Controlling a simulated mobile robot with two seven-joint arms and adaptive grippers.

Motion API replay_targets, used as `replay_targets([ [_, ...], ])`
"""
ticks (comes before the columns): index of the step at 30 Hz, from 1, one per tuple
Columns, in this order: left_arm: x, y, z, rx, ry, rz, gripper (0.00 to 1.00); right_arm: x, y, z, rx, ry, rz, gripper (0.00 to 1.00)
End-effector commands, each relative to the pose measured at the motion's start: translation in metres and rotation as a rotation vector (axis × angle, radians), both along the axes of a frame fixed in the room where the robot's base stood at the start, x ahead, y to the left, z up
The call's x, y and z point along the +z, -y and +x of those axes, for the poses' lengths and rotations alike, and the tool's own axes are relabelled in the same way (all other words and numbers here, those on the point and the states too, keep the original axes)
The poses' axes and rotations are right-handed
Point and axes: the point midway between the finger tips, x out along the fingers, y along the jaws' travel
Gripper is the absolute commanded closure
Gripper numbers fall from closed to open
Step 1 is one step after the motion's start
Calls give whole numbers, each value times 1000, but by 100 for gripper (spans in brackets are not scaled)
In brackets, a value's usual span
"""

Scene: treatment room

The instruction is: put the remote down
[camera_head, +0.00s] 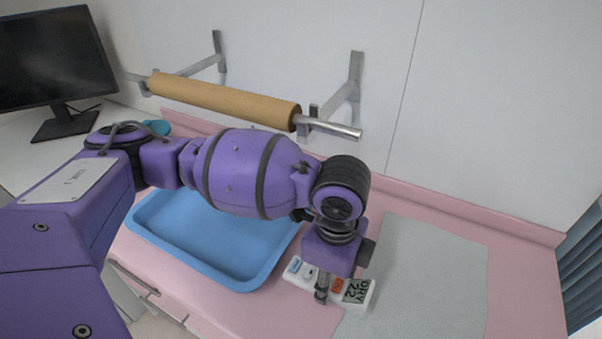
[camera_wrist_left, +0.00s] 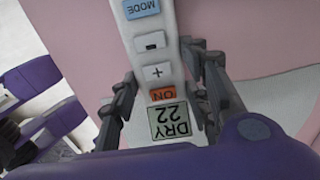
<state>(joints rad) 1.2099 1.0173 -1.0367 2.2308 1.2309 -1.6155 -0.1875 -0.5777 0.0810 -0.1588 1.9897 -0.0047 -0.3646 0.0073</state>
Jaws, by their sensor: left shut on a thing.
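The white remote (camera_head: 358,293) has a display reading "DRY 22", an orange ON button and a blue MODE button. In the head view it is at the lower middle, over the pink counter between the blue tray and the grey-green mat. My left gripper (camera_head: 322,288) points down and is shut on the remote. In the left wrist view the remote (camera_wrist_left: 155,72) runs between the two fingers of the left gripper (camera_wrist_left: 160,95). I cannot tell whether the remote touches the counter. My right gripper is not in view.
The empty blue tray (camera_head: 245,284) lies left of the remote, partly behind my arm. The flat grey-green mat (camera_head: 430,275) lies to the right, bare. A brown paper roll (camera_head: 222,98) hangs on a wall bracket. A monitor (camera_head: 52,60) stands at the far left. The pink counter (camera_head: 520,290) is clear at right.

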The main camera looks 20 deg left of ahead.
Motion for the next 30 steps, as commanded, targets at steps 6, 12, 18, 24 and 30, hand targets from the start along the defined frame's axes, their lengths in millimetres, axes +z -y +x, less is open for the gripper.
replay_targets([
  [6,-15,-24,0,4,-3,4,87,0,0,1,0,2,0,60],
  [12,-23,-32,1,-1,2,2,87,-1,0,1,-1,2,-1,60],
  [18,-23,-31,1,-1,2,1,87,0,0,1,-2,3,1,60],
  [24,-27,-31,1,-1,2,1,45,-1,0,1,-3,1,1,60],
  [30,-27,-31,1,0,2,2,38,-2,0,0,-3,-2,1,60],
])
